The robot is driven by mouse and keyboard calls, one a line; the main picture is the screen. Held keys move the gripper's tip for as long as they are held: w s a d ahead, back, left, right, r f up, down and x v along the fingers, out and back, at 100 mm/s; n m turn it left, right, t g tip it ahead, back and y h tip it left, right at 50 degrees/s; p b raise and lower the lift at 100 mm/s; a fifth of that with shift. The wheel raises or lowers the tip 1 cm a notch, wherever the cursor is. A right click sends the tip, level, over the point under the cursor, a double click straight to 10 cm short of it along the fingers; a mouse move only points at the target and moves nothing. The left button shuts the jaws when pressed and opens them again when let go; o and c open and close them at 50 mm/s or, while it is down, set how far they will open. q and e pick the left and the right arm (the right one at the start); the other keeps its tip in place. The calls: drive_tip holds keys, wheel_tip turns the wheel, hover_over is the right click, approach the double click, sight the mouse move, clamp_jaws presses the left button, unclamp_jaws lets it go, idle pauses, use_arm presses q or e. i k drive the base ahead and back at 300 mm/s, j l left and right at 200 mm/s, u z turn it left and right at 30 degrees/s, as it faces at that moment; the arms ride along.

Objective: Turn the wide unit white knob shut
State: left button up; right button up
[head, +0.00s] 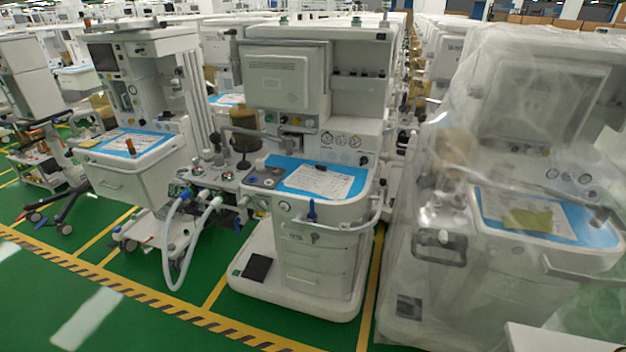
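The wide anaesthesia unit in the middle (318,262) stands upright with a screen, a blue-topped work surface and drawers. A small round pale knob-like part (285,206) shows on its front left corner, below the work surface. Several dark and pale knobs sit on its panel near the gauges (341,140). Which part is the white knob, and whether it is open or shut, is too small to tell. Neither of my grippers is in the head view.
A plastic-wrapped unit (520,130) stands close on the right. Another cart (130,170) stands on the left. A white hose (168,250) loops low beside the middle unit. The green floor (130,315) in front is clear. A pale edge (560,338) fills the bottom right corner.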

sight(310, 123)
drive_tip(key=i+j+z, duration=0.35)
drive_tip(key=i+z, duration=0.15)
drive_tip(key=i, duration=0.15)
drive_tip(key=i+j+z, duration=0.45)
drive_tip(key=i+j, duration=0.1)
